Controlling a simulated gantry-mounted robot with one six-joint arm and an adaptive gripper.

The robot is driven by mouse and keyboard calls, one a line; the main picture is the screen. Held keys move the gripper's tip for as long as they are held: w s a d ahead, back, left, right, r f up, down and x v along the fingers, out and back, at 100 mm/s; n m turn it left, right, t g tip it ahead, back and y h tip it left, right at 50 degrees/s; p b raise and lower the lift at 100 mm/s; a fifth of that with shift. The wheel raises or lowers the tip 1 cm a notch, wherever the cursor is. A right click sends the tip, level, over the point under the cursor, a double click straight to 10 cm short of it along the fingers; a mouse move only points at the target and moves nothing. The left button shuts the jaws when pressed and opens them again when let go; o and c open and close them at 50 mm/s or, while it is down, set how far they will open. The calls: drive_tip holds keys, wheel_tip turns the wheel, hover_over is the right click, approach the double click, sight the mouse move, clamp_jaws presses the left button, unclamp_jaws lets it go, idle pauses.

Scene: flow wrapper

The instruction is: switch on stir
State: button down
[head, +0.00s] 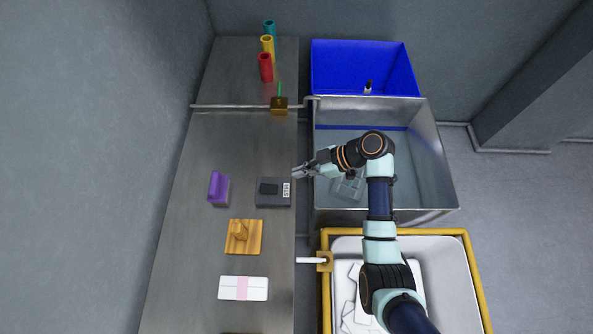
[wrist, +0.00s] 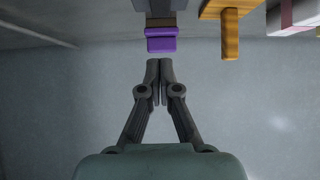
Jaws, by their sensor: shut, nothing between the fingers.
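Several fixtures stand on the steel counter. A dark grey box (head: 281,200) has a black raised part (head: 268,188) on top and light lettering, too small to read surely, at its right end. A purple block-like piece (head: 219,188) stands to its left and also shows in the wrist view (wrist: 161,40). A wooden square with a raised wooden piece (head: 240,232) lies below it. I cannot tell which of these is marked stir. My gripper (head: 298,171) is shut and empty, just above and right of the grey box in the head view. Its fingertips meet in the wrist view (wrist: 160,68).
A white box with a pink band (head: 242,288) lies nearer on the counter. Teal, yellow and red cylinders (head: 265,66) stand at the far end. A pipe (head: 230,107) crosses the counter. A metal basin (head: 432,150), a blue bin (head: 350,65) and a yellow-rimmed bin (head: 470,260) are on the right.

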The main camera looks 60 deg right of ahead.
drive_tip(key=b, duration=0.2)
hover_over(268, 188)
drive_tip(key=s, duration=0.2)
drive_tip(key=shift+t, duration=0.3)
drive_tip(key=f, duration=0.5)
drive_tip(key=shift+w+d, duration=0.2)
drive_tip(key=shift+d, duration=0.15)
drive_tip(key=f, duration=0.2)
drive_tip(key=w+f, duration=0.1)
drive_tip(key=shift+a+f+b, duration=0.2)
drive_tip(key=shift+a+b, duration=0.1)
drive_tip(key=shift+b, duration=0.05)
drive_tip(key=shift+w+f, duration=0.15)
drive_tip(key=shift+f, duration=0.25)
